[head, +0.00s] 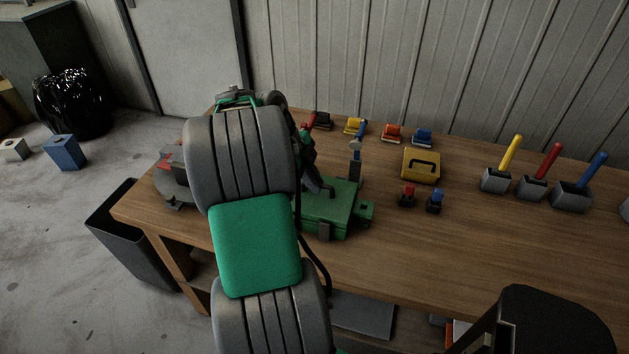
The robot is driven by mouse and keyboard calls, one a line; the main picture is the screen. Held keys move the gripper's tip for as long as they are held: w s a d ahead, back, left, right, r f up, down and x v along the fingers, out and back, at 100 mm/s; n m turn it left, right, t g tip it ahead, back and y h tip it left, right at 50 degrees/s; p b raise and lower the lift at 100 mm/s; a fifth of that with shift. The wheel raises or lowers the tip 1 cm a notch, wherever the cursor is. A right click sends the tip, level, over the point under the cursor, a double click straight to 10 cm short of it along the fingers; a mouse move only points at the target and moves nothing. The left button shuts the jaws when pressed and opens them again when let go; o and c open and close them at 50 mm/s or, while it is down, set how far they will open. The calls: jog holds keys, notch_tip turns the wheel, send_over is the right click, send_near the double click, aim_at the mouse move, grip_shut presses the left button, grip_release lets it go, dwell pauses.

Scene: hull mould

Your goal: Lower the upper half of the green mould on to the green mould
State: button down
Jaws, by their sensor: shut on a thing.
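The green mould (340,230) stands on the workbench, just right of my arm, with a green block sticking out at its right side. The upper half of the green mould (342,193) shows as the flat green top, with a dark handle on it. My gripper (318,187) is at this handle and is shut on the upper half. My arm hides the left part of the mould and much of the gripper. I cannot tell whether the two halves touch or a small gap is between them.
A yellow box with a black handle (421,166) stands to the right, with small red (407,195) and blue (435,201) pieces before it. Coloured blocks line the back. Grey holders with yellow, red and blue handles (551,161) stand far right.

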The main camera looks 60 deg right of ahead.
dwell(0.3)
jog(key=c, duration=1.4)
grip_release()
jog(key=shift+o, duration=0.2)
jog(key=shift+f, duration=0.1)
